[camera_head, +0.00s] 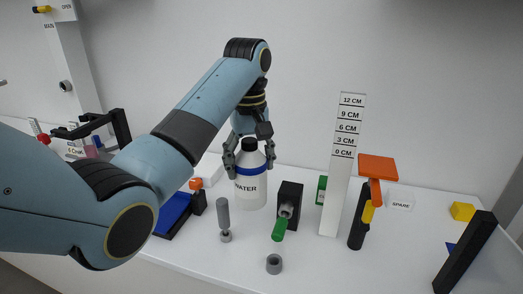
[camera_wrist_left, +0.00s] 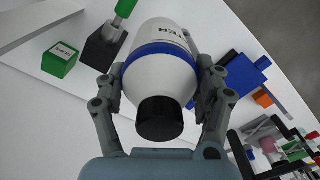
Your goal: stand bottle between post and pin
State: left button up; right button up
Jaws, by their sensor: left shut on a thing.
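The bottle (camera_head: 250,189) is white with a blue band, a black cap and the word WATER. My left gripper (camera_head: 250,168) is shut around its upper part, with one finger on each side. In the left wrist view the bottle (camera_wrist_left: 160,75) sits between both fingers, cap toward the camera. It looks upright; I cannot tell whether its base touches the table. A grey upright peg (camera_head: 223,214) stands in front and to its left. A black block (camera_head: 291,197) with a green handle stands to its right. I cannot tell which parts are the post and pin. My right gripper is not in view.
A tall white centimetre scale (camera_head: 340,185) and a black stand with an orange top (camera_head: 377,167) rise at right. A short grey ring (camera_head: 274,264) lies near the front. A blue tray-like object (camera_head: 173,214) is at left. A yellow block (camera_head: 462,212) is far right.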

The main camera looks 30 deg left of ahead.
pick_arm(q)
jog(key=shift+s+r, duration=0.2)
jog(key=shift+s, duration=0.1)
jog(key=shift+f, duration=0.15)
notch_tip(320, 180, down, 3)
jog(key=shift+w+f+b, duration=0.1)
jog(key=shift+b, duration=0.25)
notch_tip(320, 180, down, 12)
jog(key=b, duration=0.3)
jog(key=shift+r, duration=0.25)
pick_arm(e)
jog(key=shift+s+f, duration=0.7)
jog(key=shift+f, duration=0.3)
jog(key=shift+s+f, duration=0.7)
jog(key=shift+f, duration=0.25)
pick_arm(q)
jog(key=shift+f, duration=0.55)
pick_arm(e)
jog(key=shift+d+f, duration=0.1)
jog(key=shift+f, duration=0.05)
pick_arm(q)
jog(key=o, duration=1.4)
